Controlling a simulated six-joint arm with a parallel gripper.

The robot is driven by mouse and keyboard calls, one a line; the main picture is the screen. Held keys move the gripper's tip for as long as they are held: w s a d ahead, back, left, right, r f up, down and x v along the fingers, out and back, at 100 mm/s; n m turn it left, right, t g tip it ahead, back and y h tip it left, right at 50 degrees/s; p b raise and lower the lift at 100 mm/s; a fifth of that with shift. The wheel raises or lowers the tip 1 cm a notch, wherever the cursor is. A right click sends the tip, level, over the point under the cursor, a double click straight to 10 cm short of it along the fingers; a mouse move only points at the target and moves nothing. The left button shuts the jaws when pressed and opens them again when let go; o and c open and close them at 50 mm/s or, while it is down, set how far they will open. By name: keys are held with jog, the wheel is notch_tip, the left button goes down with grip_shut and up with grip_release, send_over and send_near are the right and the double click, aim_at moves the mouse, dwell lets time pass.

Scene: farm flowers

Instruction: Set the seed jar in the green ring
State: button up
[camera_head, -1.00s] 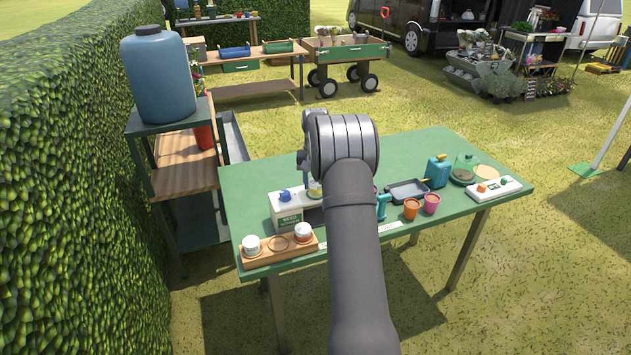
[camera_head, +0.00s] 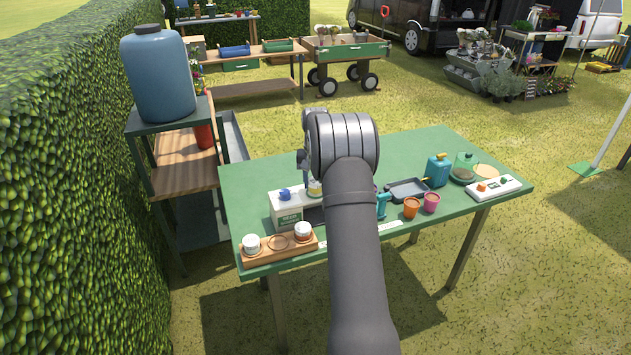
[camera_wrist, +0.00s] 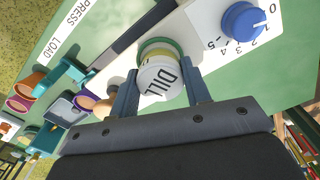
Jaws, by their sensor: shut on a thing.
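My gripper (camera_wrist: 161,92) is shut on the seed jar (camera_wrist: 160,76), with one finger on each side. The jar has a white lid marked DILL, and its yellowish body shows beyond the lid. A green ring (camera_wrist: 157,43) shows at the jar's far end, on the white seed device. I cannot tell whether the jar rests inside the ring or just above it. In the head view a bit of the jar (camera_head: 315,188) shows at the left of my arm, which hides most of my gripper.
The white seed device (camera_head: 291,215) has a blue knob (camera_wrist: 243,20) beside the jar. A wooden rack (camera_head: 262,257) with two white-lidded jars and one empty hole stands at the front left. Orange and pink pots (camera_head: 411,208), a tray (camera_head: 407,189) and a blue can (camera_head: 437,170) stand at right.

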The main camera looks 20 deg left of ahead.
jog(key=shift+f, duration=0.6)
jog(key=o, duration=0.7)
jog(key=shift+r, duration=0.1)
jog(key=shift+r, duration=5.4)
notch_tip(320, 180, down, 9)
jog(key=shift+r, duration=0.1)
